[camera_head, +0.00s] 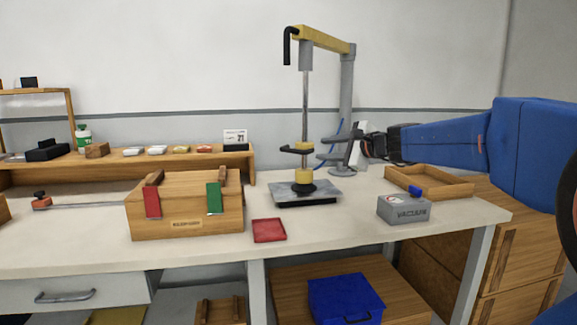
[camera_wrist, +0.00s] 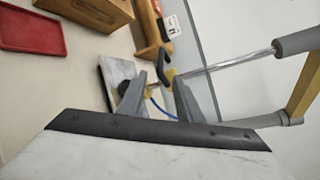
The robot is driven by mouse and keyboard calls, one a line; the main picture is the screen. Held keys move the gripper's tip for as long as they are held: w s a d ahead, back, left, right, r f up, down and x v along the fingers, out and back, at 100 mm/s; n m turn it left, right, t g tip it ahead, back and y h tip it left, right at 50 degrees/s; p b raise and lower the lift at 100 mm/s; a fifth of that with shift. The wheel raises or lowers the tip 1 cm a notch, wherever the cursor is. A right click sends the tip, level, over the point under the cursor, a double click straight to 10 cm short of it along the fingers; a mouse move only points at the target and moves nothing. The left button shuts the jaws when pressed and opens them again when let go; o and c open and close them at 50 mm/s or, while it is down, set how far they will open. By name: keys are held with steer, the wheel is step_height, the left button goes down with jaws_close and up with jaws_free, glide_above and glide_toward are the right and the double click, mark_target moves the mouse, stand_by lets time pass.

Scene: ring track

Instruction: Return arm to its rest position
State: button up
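My blue arm (camera_head: 440,142) reaches in from the right edge in the head view, stretched level above the bench. My gripper (camera_head: 326,149) points left, in front of the grey post of the yellow-topped lift stand (camera_head: 325,38). Its two grey fingers stand apart with nothing between them. In the wrist view my gripper (camera_wrist: 158,85) also shows a clear gap between the fingers. The stand's base and rod lie beyond the fingertips there.
The bench (camera_head: 330,232) holds a wooden box (camera_head: 185,208) with red and green straps, a red tray (camera_head: 269,231), a grey VACUUM box (camera_head: 403,210) and a shallow wooden tray (camera_head: 450,190) under my arm. A wooden shelf (camera_head: 120,164) runs along the back left.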

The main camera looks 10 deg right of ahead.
steer(key=s+a+f+n+g+h, duration=0.1)
steer(key=s+a+f+n+g, duration=0.3)
steer(key=s+f, duration=0.5)
steer(key=s+a+f+n+g, duration=0.2)
steer(key=s+a+f+n, duration=0.3)
steer(key=s, duration=0.8)
steer(key=s+d+f+n+g+h, duration=0.1)
steer(key=s+d+f+n+h, duration=0.2)
steer(key=s+f, duration=0.5)
steer(key=s+d+f+n+g+h, duration=0.2)
steer(key=s+d+f+n, duration=0.4)
steer(key=s, duration=0.5)
step_height(320, 180, down, 2)
steer(key=shift+s+f+n+h, duration=0.1)
steer(key=shift+s+n+h, duration=0.25)
steer(key=shift+n+h, duration=0.15)
steer(key=shift+c, duration=0.2)
